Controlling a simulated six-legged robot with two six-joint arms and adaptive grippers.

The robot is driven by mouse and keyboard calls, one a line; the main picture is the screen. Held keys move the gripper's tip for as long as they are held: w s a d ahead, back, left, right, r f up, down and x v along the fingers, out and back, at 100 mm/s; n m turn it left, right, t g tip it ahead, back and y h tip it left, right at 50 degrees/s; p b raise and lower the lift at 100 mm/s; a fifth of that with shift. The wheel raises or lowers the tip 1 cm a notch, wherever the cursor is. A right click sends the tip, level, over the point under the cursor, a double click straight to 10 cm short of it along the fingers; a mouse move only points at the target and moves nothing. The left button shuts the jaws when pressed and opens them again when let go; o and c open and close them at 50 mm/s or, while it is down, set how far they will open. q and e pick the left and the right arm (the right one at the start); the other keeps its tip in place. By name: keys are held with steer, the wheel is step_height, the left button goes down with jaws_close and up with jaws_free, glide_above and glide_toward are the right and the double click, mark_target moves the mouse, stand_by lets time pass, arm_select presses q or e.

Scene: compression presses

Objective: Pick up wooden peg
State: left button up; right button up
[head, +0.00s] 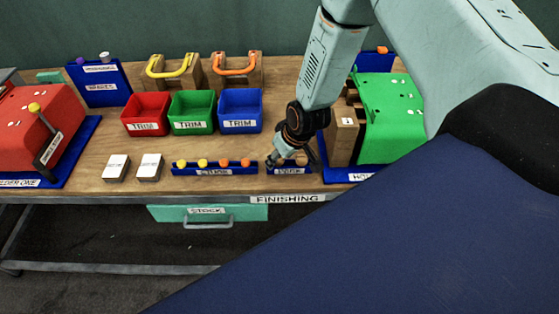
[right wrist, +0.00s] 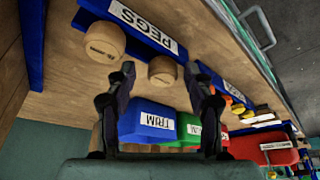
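Two round wooden pegs stand in a small blue rack (right wrist: 138,24) labelled PEGS. In the right wrist view one peg (right wrist: 104,42) is left of my fingers, and the other peg (right wrist: 162,72) appears between the two fingertips. My right gripper (head: 289,158) is at the peg rack (head: 291,170) near the bench's front edge. In the right wrist view the gripper (right wrist: 162,85) is open, with a gap between each finger and the middle peg. I cannot tell how far the tips are from it. My left gripper is not in view.
A blue rack (head: 214,170) with several yellow and orange pieces is left of the pegs. Red (head: 147,128), green (head: 192,127) and blue (head: 240,125) TRIM bins stand behind. A green press (head: 388,110) is close on the right, a red press (head: 35,125) far left.

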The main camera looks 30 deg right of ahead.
steer(key=shift+w+a+r, duration=0.1)
steer(key=shift+a, duration=0.25)
steer(key=c, duration=0.4)
steer(key=shift+d, duration=0.25)
steer(key=shift+c, duration=1.4)
